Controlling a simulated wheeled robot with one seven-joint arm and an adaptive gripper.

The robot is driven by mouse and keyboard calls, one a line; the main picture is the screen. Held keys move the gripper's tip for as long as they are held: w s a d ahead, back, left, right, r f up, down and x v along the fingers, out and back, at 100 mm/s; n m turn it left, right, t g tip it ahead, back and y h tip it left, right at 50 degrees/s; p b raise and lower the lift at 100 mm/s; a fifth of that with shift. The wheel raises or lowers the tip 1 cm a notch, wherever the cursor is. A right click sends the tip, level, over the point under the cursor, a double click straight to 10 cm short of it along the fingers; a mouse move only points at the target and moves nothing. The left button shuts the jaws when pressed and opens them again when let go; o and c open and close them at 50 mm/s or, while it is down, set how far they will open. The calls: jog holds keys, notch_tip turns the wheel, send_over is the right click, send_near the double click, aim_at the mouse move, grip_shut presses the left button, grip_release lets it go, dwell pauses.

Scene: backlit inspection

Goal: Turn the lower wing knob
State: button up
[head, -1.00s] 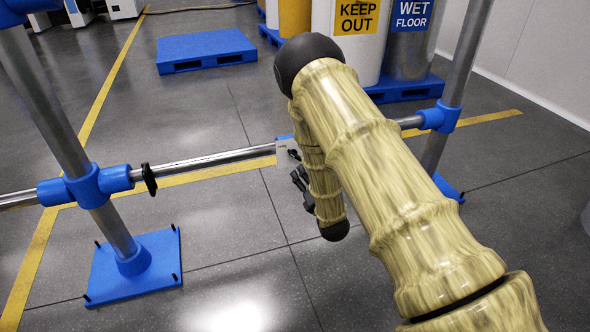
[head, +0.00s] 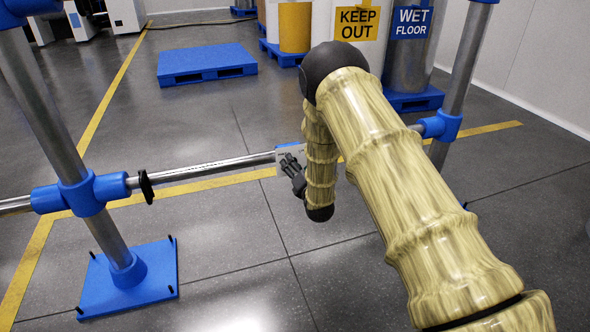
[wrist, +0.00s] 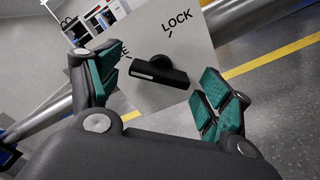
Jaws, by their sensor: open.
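The wing knob (wrist: 160,72) is black with a bar-shaped grip, mounted on a pale panel (wrist: 215,25) printed "LOCK" and a partly hidden word ending in "E". My gripper (wrist: 162,88) is open in the wrist view, with one green-padded finger to the left of the knob and the other to its lower right. I see no contact between the pads and the knob. In the head view, my gripper (head: 291,172) is at the pale panel on the horizontal rail, and the knob is hidden there. Only one knob is visible.
A steel rail (head: 210,167) runs between two posts with blue clamps (head: 82,192). A blue foot plate (head: 128,280) stands front left. Blue pallets (head: 207,64) and drums stand behind. Open grey floor surrounds the rail.

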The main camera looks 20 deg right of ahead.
jog(key=shift+w, duration=0.25)
jog(key=c, duration=1)
